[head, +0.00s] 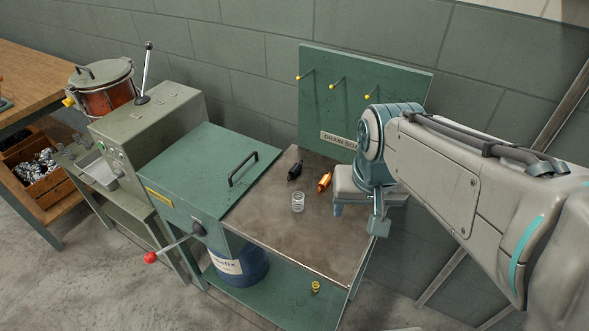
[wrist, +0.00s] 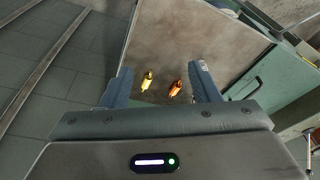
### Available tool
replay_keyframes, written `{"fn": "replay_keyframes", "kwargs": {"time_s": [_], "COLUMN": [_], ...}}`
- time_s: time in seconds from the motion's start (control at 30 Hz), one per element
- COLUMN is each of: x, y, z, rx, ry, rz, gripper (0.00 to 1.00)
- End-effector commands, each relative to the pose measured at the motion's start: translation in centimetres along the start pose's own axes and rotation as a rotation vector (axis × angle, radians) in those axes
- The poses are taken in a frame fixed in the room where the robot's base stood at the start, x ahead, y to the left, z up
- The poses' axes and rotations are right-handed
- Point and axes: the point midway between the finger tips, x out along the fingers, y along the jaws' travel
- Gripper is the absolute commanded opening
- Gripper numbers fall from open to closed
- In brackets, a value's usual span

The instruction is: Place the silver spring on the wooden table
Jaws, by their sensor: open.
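The silver spring (head: 298,201) stands upright on the brown metal top (head: 312,240) beside the green-lidded machine. It is not visible in the wrist view. The wooden table (head: 38,72) is at the far left of the head view. My gripper (head: 358,215) is right of the spring, apart from it, over the right part of the metal top. In the wrist view my gripper (wrist: 157,85) has its fingers spread wide. An orange item (wrist: 175,88) and a yellow item (wrist: 147,80) show between or just beyond them, and nothing is visibly held.
A black item (head: 294,172) lies behind the spring. A green pegboard (head: 350,105) stands at the back. The green lid (head: 215,170), a red-knobbed lever (head: 170,250) and a grey control box (head: 150,125) lie between the spring and the wooden table. A yellow item (head: 316,287) is lower down.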

Motion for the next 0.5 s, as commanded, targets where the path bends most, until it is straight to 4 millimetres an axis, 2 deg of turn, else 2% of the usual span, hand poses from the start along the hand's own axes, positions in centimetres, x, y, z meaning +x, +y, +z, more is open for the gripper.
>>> {"fn": "replay_keyframes", "kwargs": {"time_s": [0.3, 0.5], "x": [3.5, 6.8], "y": [-5.5, -9.3], "z": [-9.6, -14.0], "rx": [0.345, 0.542], "ry": [-0.119, -0.176], "rz": [0.038, 0.071], "gripper": [0.56, 0.56]}}
